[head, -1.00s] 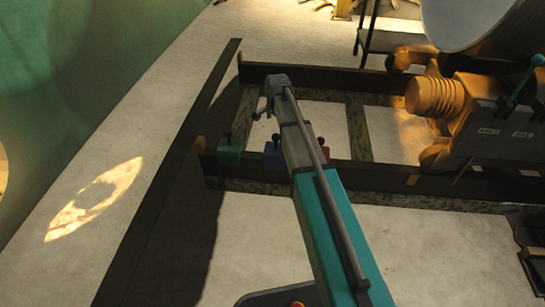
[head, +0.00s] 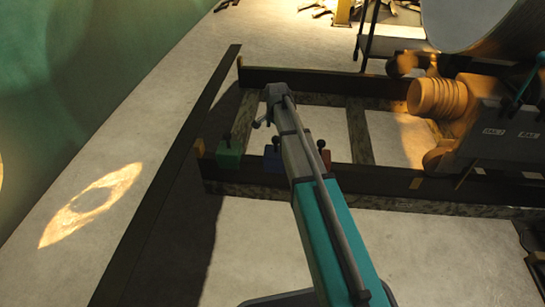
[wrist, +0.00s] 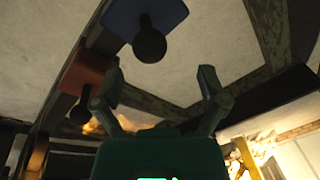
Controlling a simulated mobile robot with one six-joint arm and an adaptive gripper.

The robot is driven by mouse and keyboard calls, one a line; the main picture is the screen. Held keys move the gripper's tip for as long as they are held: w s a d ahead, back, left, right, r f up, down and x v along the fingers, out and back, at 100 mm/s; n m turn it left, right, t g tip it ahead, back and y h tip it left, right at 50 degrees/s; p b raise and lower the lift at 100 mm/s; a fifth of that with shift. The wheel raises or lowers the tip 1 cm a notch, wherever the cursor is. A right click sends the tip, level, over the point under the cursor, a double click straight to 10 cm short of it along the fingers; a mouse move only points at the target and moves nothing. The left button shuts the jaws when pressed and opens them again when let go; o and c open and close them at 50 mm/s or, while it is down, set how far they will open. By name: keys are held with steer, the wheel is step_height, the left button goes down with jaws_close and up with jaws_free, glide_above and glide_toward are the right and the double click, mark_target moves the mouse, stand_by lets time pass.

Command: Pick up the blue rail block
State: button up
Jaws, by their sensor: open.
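The blue rail block (head: 272,162) sits on the dark near rail, partly hidden behind my arm in the head view. In the wrist view the blue block (wrist: 122,16) is at the top, with a black round knob (wrist: 149,45) on it. My gripper (wrist: 160,82) is open and empty. Its two fingers are spread, and the block and knob lie above them in the picture, not between them. In the head view my gripper (head: 262,118) hangs at the arm's end, beyond the block on the far side of the near rail.
A green block (head: 229,156) stands left of the blue one on the rail. A red block (head: 325,160) is to the right; it also shows in the wrist view (wrist: 84,74). The long dark rail (head: 370,178) and an orange machine (head: 437,97) bound the space.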

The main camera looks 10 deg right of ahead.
mark_target(276, 137)
steer(key=shift+s+d+f+b, duration=0.15)
steer(key=shift+f+b, duration=1.5)
steer(key=shift+f, duration=0.1)
steer(key=shift+w+f+b, duration=0.2)
steer(key=shift+f+b, duration=0.7)
jaws_close()
